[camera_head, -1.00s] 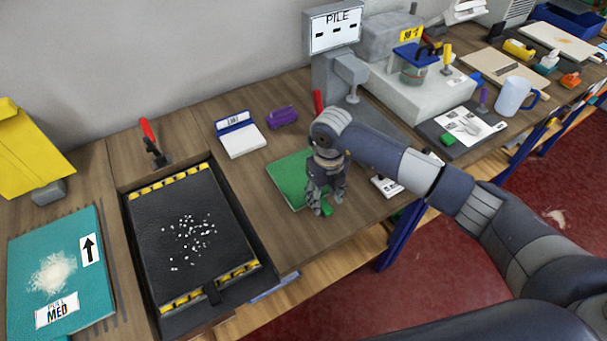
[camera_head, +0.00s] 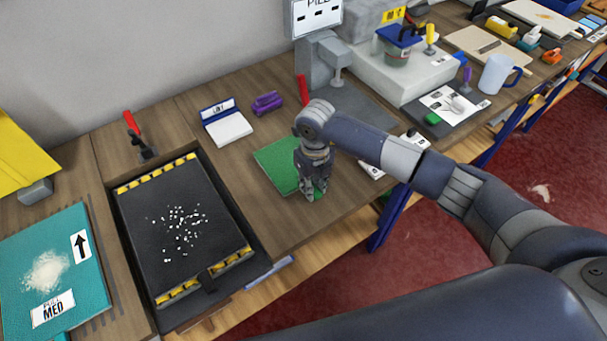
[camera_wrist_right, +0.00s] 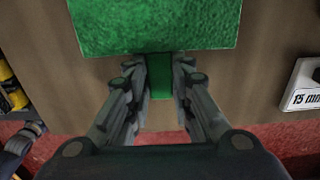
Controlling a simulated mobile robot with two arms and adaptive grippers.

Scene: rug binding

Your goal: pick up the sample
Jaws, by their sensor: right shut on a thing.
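The sample is a flat green textured piece with a narrow green tab at its near edge. In the head view its green face (camera_head: 275,165) lies on the wooden bench, partly hidden behind my right gripper. My right gripper (camera_head: 309,197) points down at its near edge. In the right wrist view, the sample (camera_wrist_right: 155,25) fills the top, and its tab (camera_wrist_right: 160,78) sits between the fingers of my right gripper (camera_wrist_right: 160,85), which are shut on it. I cannot tell any lift off the bench. My left gripper is not in view.
A black tray (camera_head: 180,225) with white bits lies left of the sample. A white box with blue lid (camera_head: 226,125) and a purple item (camera_head: 267,102) stand behind it. A PILE gauge (camera_head: 322,60) stands behind right. The bench's front edge is close.

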